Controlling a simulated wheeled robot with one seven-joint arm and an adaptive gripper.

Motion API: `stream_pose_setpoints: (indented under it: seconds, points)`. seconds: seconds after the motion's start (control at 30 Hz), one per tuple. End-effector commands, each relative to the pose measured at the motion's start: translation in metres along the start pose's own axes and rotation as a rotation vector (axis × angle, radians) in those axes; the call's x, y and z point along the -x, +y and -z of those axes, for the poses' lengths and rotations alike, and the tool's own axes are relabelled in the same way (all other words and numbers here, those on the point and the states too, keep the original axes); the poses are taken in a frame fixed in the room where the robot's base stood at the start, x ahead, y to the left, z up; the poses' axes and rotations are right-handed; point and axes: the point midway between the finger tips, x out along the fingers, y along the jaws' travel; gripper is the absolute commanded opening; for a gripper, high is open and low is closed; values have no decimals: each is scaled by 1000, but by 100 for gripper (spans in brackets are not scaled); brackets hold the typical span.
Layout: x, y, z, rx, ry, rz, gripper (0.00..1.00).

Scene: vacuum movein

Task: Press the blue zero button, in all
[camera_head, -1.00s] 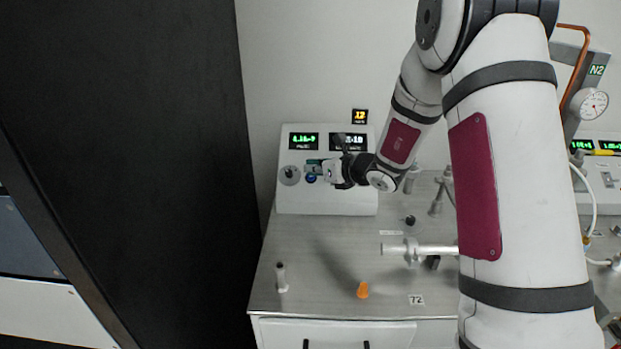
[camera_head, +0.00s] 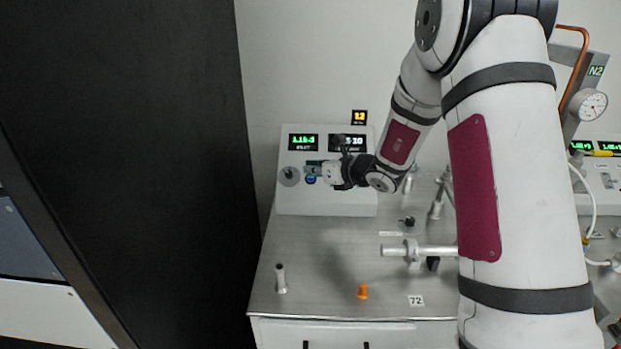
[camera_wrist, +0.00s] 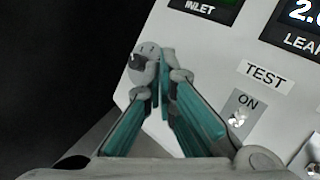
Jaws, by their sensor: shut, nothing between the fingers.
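The blue button (camera_head: 310,180) is on the front of the white instrument box (camera_head: 330,205), just right of a round grey knob (camera_head: 289,176). My gripper (camera_head: 309,166) is shut and empty, with its teal fingers in front of the panel at the button's upper edge. I cannot tell whether the fingertips touch the button. In the wrist view, the closed fingertips (camera_wrist: 160,72) overlap the grey knob (camera_wrist: 145,60) in the picture, and the blue button is hidden there.
A metal toggle switch (camera_wrist: 238,118) marked ON sits under a TEST label. On the bench (camera_head: 330,270) stand an orange cone (camera_head: 363,291), a small grey post (camera_head: 281,279) and a horizontal pipe fitting (camera_head: 400,250). A dark cabinet (camera_head: 120,150) fills the left.

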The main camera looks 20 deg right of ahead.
Motion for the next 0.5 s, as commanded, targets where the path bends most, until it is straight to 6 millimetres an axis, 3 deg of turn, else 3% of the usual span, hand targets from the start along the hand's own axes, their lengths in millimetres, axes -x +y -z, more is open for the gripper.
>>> stream_pose_setpoints:
  seconds: [0.5]
  points:
    - [-6,-5,4,1,0,0,0]
